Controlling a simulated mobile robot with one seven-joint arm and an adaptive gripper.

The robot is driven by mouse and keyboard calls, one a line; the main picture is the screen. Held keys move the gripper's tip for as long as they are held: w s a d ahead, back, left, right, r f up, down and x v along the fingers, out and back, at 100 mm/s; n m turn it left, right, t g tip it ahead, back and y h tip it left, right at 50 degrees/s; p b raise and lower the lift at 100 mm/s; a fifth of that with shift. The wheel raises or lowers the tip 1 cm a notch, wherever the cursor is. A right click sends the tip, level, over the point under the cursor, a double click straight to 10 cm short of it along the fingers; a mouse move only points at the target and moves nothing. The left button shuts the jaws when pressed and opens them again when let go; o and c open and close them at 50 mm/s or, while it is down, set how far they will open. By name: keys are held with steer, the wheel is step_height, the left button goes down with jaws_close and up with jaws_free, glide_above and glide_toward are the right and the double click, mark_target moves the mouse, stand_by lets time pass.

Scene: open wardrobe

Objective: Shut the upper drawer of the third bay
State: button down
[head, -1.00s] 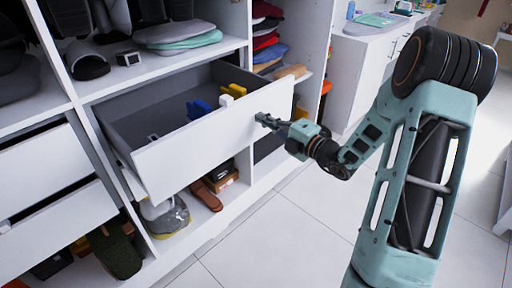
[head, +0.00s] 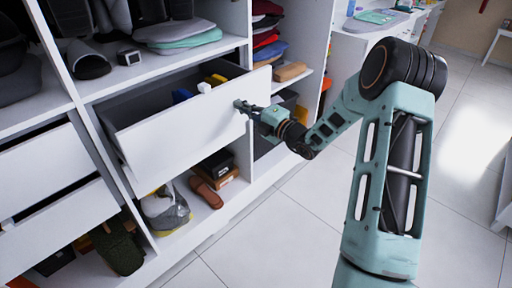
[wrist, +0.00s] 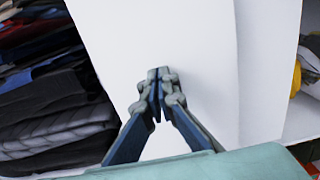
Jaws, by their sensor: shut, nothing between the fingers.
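The upper drawer (head: 185,140) with a white front is still partly pulled out of the wardrobe in the head view. Yellow and blue items show inside it, partly hidden behind the front.
Two white drawers (head: 50,170) stand to the left. Folded clothes (head: 265,40) lie in the bay to the right. The tiled floor (head: 280,235) in front is clear.

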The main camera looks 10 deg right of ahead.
steer(key=x, duration=1.4)
steer(key=shift+w+a+f, duration=0.1)
steer(key=shift+w+a, duration=0.05)
steer(key=shift+w, duration=0.05)
steer(key=shift+p+v, duration=1.1)
steer(key=shift+v, duration=1.65)
steer(key=shift+p+v, duration=0.45)
steer(key=shift+v, duration=0.9)
